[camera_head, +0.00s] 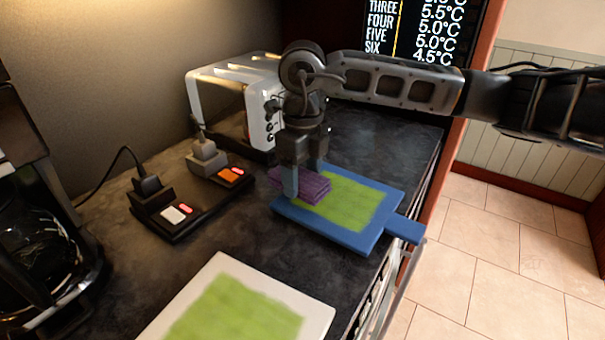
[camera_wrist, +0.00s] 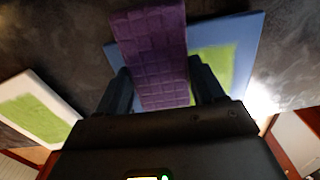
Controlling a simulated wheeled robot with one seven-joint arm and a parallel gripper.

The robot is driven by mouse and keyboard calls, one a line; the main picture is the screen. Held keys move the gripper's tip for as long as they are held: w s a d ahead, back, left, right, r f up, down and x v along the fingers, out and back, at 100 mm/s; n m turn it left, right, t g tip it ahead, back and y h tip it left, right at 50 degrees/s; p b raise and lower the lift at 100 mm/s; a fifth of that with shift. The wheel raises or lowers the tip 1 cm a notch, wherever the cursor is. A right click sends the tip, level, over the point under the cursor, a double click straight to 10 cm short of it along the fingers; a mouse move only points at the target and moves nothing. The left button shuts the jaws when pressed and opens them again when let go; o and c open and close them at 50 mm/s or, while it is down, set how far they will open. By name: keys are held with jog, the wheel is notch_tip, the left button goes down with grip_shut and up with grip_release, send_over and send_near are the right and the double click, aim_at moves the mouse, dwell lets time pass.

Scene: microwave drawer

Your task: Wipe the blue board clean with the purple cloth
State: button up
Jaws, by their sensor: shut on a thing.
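The blue board (camera_head: 372,239) lies flat on the dark counter, with its handle pointing right toward the counter edge. A large green patch (camera_head: 350,207) covers the middle of its top face. My gripper (camera_head: 305,188) points down over the board's left part. It is shut on the purple cloth (camera_head: 315,187), a folded, quilted-looking pad. The cloth is at the left end of the green patch; whether it touches the board I cannot tell. In the wrist view the cloth (camera_wrist: 152,50) sits between the two fingers, with the blue board (camera_wrist: 252,30) behind it.
A white board (camera_head: 317,316) with a green patch lies at the front. A power strip (camera_head: 178,232) with plugs and lit switches is to the left, with a coffee maker (camera_head: 45,250) beyond. A white toaster (camera_head: 225,85) stands behind my gripper. The counter's edge is at the right.

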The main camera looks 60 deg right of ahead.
jog(key=shift+f+b, duration=0.6)
jog(key=shift+b, duration=0.1)
dwell(0.6)
